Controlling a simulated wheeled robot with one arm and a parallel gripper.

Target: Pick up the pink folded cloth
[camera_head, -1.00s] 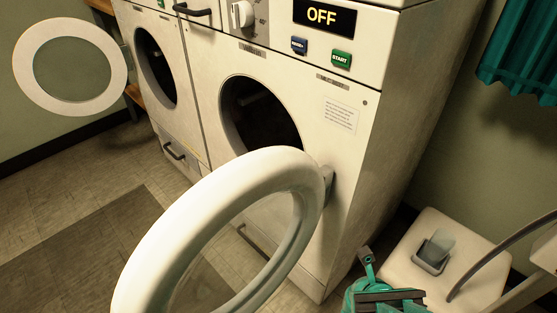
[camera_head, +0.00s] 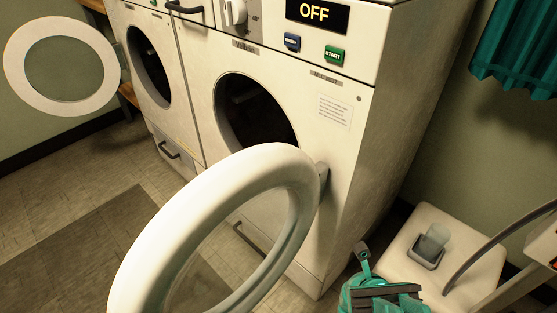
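No pink folded cloth shows in the head view. The opening of the nearer white machine is dark, and no cloth can be made out in it. At the bottom edge, right of centre, a teal and dark grey assembly (camera_head: 383,296) shows, which looks like the end of my arm. It is cut off by the frame, and no pair of fingertips can be made out. I cannot tell whether my gripper is open or shut. Nothing pink is seen at it.
The nearer white machine (camera_head: 345,190) has its round door (camera_head: 185,205) swung wide open towards me. Its display (camera_head: 317,12) reads OFF. A second machine's door (camera_head: 18,80) also stands open at the left. A teal curtain (camera_head: 520,50) hangs at upper right. Floor is clear at lower left.

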